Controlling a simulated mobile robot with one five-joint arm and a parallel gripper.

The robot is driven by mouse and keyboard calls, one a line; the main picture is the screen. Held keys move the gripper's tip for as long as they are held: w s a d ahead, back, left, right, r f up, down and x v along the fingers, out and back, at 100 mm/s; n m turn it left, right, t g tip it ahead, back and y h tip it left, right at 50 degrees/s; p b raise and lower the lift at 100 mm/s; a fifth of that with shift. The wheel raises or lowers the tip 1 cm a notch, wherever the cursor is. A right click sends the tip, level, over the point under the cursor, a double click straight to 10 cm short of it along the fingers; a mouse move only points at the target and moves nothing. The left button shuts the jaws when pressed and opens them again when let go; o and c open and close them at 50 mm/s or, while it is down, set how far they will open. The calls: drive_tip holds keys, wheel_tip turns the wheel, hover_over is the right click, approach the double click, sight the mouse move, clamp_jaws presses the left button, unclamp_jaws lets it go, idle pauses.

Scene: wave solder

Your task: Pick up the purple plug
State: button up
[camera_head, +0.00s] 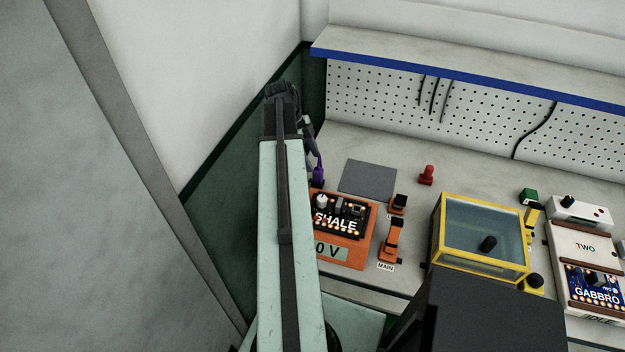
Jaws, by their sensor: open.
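The purple plug (318,172) shows as a small purple piece just right of my arm, at the left end of the bench. It stands behind the orange unit with the SHALE board, and my arm hides part of it. My gripper (312,145) hangs down from the far end of my arm, right above the plug. Only its right side shows, and its fingertips are small and partly hidden. It is open. I cannot tell whether the fingers stand around the plug or just over it.
The orange unit (346,252) with a SHALE board (338,216) is close in front. A grey mat (367,179), a red knob (427,174) and an orange MAIN lever (391,240) lie to the right. A yellow-framed box (481,270) stands further right. A green wall is left.

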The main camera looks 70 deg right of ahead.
sight(316, 169)
drive_tip(key=b+x, duration=0.3)
drive_tip(key=x, duration=0.1)
drive_tip(key=b+x, duration=0.4)
drive_tip(key=shift+w, duration=0.25)
drive_tip(key=shift+r, duration=0.1)
clamp_jaws()
